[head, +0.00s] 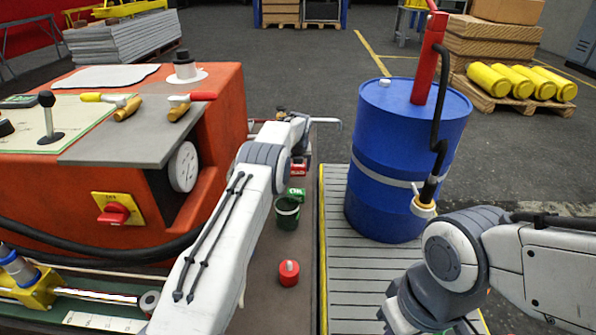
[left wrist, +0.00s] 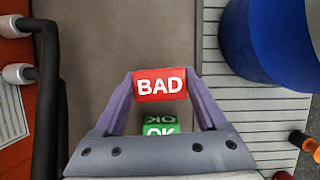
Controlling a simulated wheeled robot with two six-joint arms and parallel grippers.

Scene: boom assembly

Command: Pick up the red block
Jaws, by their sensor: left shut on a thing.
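The red block (left wrist: 160,85), marked BAD, is between the two fingers of my left gripper (left wrist: 160,80) in the left wrist view. The fingers are shut on its two sides. In the head view the red block (head: 299,168) shows partly beyond my left forearm, just behind the green block. I cannot tell whether it touches the surface beneath. The green block (head: 296,195), marked OK, also shows in the left wrist view (left wrist: 161,128), partly hidden by the gripper body. My right arm comes in at the lower right of the head view; its gripper is out of the picture.
A dark green bucket (head: 288,214) and a red canister (head: 289,272) stand near the green block. An orange machine (head: 222,110) is at the left. A blue drum (head: 395,160) with a red pump stands on a grey slatted platform (head: 345,290) at the right.

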